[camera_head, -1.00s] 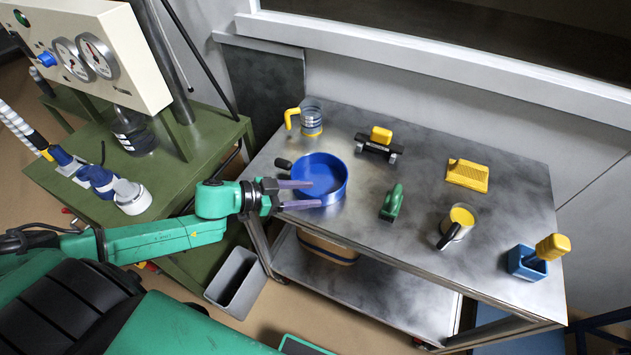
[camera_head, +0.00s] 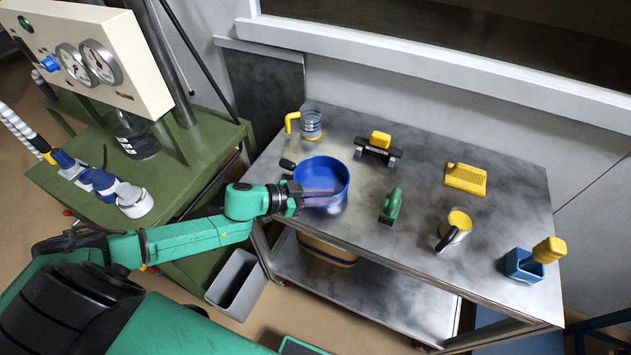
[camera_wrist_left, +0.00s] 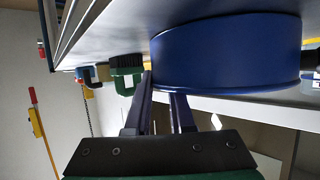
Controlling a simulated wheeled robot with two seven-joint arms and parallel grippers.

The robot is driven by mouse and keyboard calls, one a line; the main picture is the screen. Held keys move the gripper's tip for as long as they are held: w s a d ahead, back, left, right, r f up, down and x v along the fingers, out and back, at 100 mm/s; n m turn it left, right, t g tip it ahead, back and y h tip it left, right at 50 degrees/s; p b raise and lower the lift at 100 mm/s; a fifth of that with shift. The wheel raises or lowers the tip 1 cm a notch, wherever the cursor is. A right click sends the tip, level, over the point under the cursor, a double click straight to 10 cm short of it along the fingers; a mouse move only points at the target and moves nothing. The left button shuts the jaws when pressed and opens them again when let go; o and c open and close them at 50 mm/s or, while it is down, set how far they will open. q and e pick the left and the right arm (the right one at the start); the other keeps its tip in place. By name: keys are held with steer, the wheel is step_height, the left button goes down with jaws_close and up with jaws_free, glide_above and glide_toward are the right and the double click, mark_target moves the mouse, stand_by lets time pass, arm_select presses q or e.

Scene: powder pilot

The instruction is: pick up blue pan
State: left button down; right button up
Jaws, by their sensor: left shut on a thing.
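The blue pan (camera_head: 322,174) is a round, open dish with a short dark handle at its left, at the left part of the metal table. My left gripper (camera_head: 324,197) reaches in from the left and is shut on the pan's near side wall. In the left wrist view, the pan (camera_wrist_left: 225,58) shows its outer side close up, with the two fingers (camera_wrist_left: 163,88) close together at its edge. The exact contact is partly hidden there. Whether the pan is clear of the tabletop cannot be told. My right gripper is not in view.
On the metal table (camera_head: 420,250) stand a yellow-handled sieve cup (camera_head: 311,124), a black-and-yellow tool (camera_head: 378,147), a green tool (camera_head: 391,206), a yellow grater-like block (camera_head: 466,178), a mug (camera_head: 454,230) and a blue box (camera_head: 522,265). A green bench (camera_head: 190,190) is at left.

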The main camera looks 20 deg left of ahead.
arm_select(q)
step_height(320, 180, up, 20)
steer(key=p, duration=0.5)
steer(key=shift+p, duration=0.3)
stand_by(0.8)
